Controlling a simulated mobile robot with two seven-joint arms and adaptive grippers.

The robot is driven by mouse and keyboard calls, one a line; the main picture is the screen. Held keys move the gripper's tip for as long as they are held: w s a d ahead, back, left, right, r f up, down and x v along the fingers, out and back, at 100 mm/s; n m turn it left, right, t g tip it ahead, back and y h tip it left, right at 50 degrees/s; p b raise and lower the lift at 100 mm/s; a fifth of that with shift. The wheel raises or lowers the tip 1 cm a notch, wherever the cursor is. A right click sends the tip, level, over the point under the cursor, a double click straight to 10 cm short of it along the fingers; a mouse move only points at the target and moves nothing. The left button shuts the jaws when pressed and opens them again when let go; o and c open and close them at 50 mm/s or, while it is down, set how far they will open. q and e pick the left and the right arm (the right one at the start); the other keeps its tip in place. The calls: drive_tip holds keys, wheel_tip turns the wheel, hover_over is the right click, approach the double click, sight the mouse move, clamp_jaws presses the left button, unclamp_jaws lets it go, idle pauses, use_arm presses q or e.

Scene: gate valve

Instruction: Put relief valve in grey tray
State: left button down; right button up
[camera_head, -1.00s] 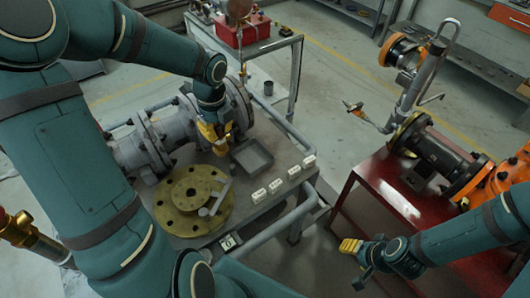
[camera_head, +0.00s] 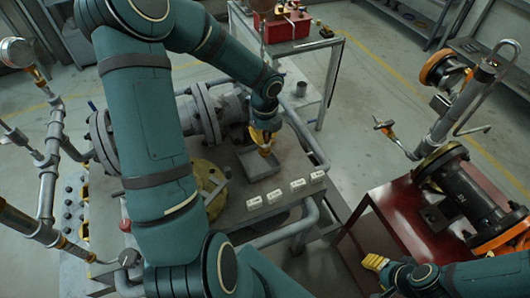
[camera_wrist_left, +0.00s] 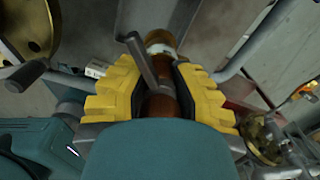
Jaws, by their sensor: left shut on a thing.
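My left gripper (camera_head: 263,138) hangs over the grey tray (camera_head: 247,169), at its far side. In the left wrist view its yellow fingers (camera_wrist_left: 160,72) are closed on the relief valve (camera_wrist_left: 160,38), a copper-brown and brass body with a grey lever lying across it. The valve sits between both fingers, its brass end past the fingertips. In the head view the gripper mostly hides it, and its height above the tray is hard to judge. My right gripper (camera_head: 375,262) is by the red table at lower right. Its yellow fingers are too small to read.
A brass flange (camera_head: 207,180) lies left of the tray, partly behind my left arm. Several white labels (camera_head: 274,197) line the bench front. A flanged grey pipe (camera_head: 205,115) runs behind. The red table (camera_head: 392,212) carries a black pipe and tall valve piping. Floor separates the tables.

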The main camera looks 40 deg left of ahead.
sight(265, 148)
use_arm(q)
drive_tip(key=shift+f+b, duration=0.75)
drive_tip(key=shift+f, duration=2.25)
drive_tip(key=shift+f, duration=0.15)
drive_tip(key=c, duration=1)
unclamp_jaws()
drive_tip(key=shift+o, duration=0.2)
